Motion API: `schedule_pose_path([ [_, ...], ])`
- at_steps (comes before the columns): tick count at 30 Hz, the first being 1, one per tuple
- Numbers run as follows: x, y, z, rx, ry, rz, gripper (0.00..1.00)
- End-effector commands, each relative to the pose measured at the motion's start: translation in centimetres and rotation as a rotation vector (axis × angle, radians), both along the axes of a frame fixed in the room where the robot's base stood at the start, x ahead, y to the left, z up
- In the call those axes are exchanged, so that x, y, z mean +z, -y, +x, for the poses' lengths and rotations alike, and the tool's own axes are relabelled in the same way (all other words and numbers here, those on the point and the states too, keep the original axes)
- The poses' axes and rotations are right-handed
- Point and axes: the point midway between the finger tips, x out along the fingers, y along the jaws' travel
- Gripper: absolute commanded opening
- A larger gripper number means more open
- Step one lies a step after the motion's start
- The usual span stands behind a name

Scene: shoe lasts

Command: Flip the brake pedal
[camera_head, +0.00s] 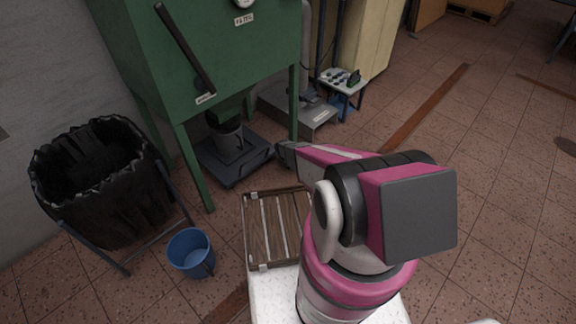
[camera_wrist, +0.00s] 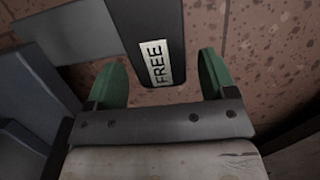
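The brake pedal (camera_wrist: 142,22) shows in the wrist view as a dark flat bar coming down from the top edge. A white label reading "FREE" is on its end. My gripper (camera_wrist: 162,62) has two green fingers, one on each side of the pedal's end. The fingers are apart, with visible gaps to the bar, and hold nothing. Depth between fingers and pedal is hard to judge. In the head view my pink and grey arm reaches out over the floor, and I cannot make out the pedal or the fingers there.
A wooden slatted rack (camera_head: 284,228) lies left of my arm. A blue bucket (camera_head: 191,253) and a black-lined bin (camera_head: 97,183) stand further left. A green machine (camera_head: 215,50) stands behind, with a grey platform (camera_head: 312,115) to its right.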

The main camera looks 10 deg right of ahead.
Motion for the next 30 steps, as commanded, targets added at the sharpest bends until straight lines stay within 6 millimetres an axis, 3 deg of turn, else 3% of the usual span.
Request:
schedule_pose_path([
  [8, 0.0, 0.0, -0.1, 0.0, -0.001, 0.0, 0.77],
  [14, 1.2, -0.2, -0.3, 0.0, -0.001, 0.0, 0.77],
  [30, 9.7, -1.9, -1.6, 0.0, -0.001, 0.001, 0.77],
])
